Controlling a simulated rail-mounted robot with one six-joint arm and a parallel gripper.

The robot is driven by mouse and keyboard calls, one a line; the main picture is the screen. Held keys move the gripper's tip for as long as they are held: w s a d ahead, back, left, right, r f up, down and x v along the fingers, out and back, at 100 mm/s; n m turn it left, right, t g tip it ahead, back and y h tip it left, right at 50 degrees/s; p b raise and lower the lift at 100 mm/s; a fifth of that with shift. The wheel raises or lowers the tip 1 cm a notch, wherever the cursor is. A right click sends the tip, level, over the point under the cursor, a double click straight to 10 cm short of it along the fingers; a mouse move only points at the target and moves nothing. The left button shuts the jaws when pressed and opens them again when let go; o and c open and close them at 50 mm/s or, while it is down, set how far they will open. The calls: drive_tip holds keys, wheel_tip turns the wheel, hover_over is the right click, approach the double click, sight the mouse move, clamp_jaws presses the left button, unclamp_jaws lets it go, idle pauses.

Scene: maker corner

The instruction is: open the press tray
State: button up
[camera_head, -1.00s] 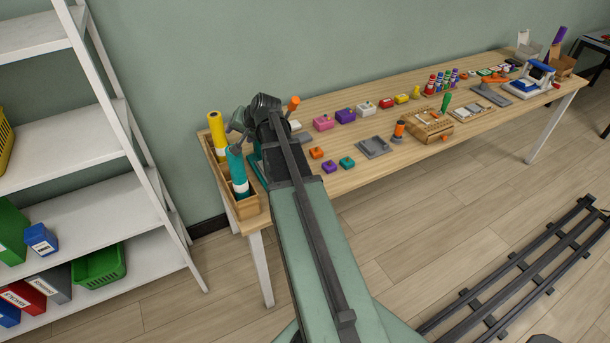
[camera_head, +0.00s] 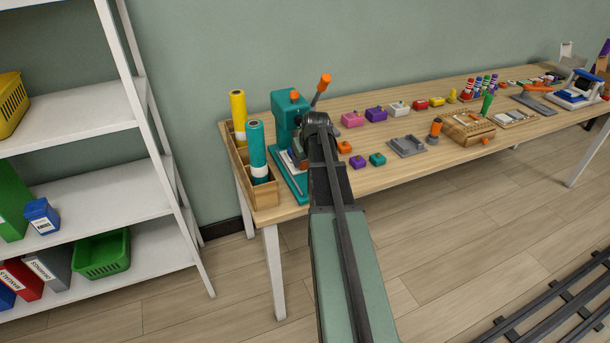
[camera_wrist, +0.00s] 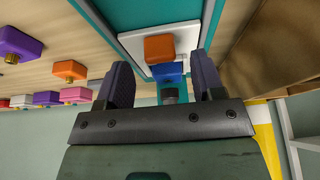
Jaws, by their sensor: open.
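The teal press (camera_head: 288,108) stands at the left end of the table, with an orange-tipped lever (camera_head: 321,87) raised. Its teal base (camera_head: 284,178) shows beside my arm. In the wrist view, a white tray (camera_wrist: 186,34) lies in the teal base (camera_wrist: 122,14), with an orange grip block (camera_wrist: 158,48) at its end. A blue part (camera_wrist: 168,69) is beyond the block. My gripper (camera_wrist: 162,64) is open, its two dark fingers on either side of the block, with space between. Whether they touch it I cannot tell. In the head view my wrist hides part of the press.
A wooden holder (camera_head: 262,193) with yellow (camera_head: 238,112) and teal rolls (camera_head: 257,146) stands close left of the press. Small coloured stamps, such as a pink one (camera_head: 352,119), lie to the right. A grey tray (camera_head: 407,146) is further right. A white shelf (camera_head: 75,130) stands left.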

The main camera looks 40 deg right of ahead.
drive_tip(key=b+x, duration=0.1)
drive_tip(key=x, duration=0.2)
drive_tip(key=shift+s, duration=0.1)
drive_tip(key=shift+r, duration=0.15)
drive_tip(key=shift+c, duration=0.3)
clamp_jaws()
drive_tip(key=s+a, duration=0.1)
drive_tip(key=s, duration=0.2)
drive_tip(key=s+a, duration=0.1)
drive_tip(key=s, duration=0.3)
drive_tip(key=s+a, duration=0.1)
drive_tip(key=s, duration=0.2)
drive_tip(key=shift+s, duration=0.3)
drive_tip(key=shift+o, duration=0.3)
unclamp_jaws()
drive_tip(key=shift+r, duration=0.1)
